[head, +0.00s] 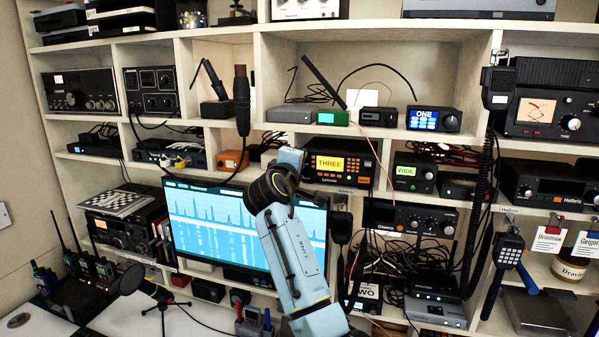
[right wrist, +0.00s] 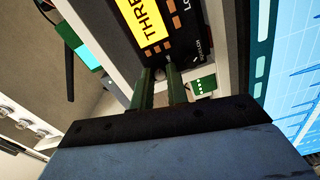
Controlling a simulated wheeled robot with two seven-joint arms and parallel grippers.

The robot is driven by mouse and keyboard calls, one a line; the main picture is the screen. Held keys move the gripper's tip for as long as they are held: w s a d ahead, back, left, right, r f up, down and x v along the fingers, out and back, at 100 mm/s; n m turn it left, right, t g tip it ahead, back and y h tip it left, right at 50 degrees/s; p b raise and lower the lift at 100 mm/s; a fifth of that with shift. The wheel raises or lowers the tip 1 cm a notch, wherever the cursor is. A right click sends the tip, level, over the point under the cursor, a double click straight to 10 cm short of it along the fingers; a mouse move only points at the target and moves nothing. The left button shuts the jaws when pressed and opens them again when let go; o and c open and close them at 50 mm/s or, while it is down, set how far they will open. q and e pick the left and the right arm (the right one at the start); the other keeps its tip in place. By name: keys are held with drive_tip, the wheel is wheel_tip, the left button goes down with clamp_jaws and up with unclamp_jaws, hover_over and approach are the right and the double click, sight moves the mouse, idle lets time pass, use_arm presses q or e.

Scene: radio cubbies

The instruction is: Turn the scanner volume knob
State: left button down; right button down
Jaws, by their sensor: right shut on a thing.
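My right gripper (head: 298,160) reaches up to the scanner's left end. In the right wrist view its two green fingers (right wrist: 160,73) meet the scanner's face near the corner, shut on the volume knob. The knob is mostly hidden between the fingertips. My left gripper is in neither view.
A monitor (head: 240,229) with a spectrum display stands left of my right arm. An orange box (head: 233,160) sits left of the scanner, and a radio reading WIDE (head: 413,174) sits right. A handset (head: 242,95) hangs above left. Shelf boards frame the scanner closely.

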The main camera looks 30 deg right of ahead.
drive_tip(key=m+b, duration=0.3)
drive_tip(key=m, duration=0.2)
drive_tip(key=shift+b, duration=0.3)
drive_tip(key=shift+m, duration=0.4)
drive_tip(key=c, duration=1.4)
unclamp_jaws()
drive_tip(key=shift+o, duration=0.2)
drive_tip(key=b+v, duration=0.2)
drive_tip(key=v, duration=1.1)
drive_tip(key=shift+a, duration=0.2)
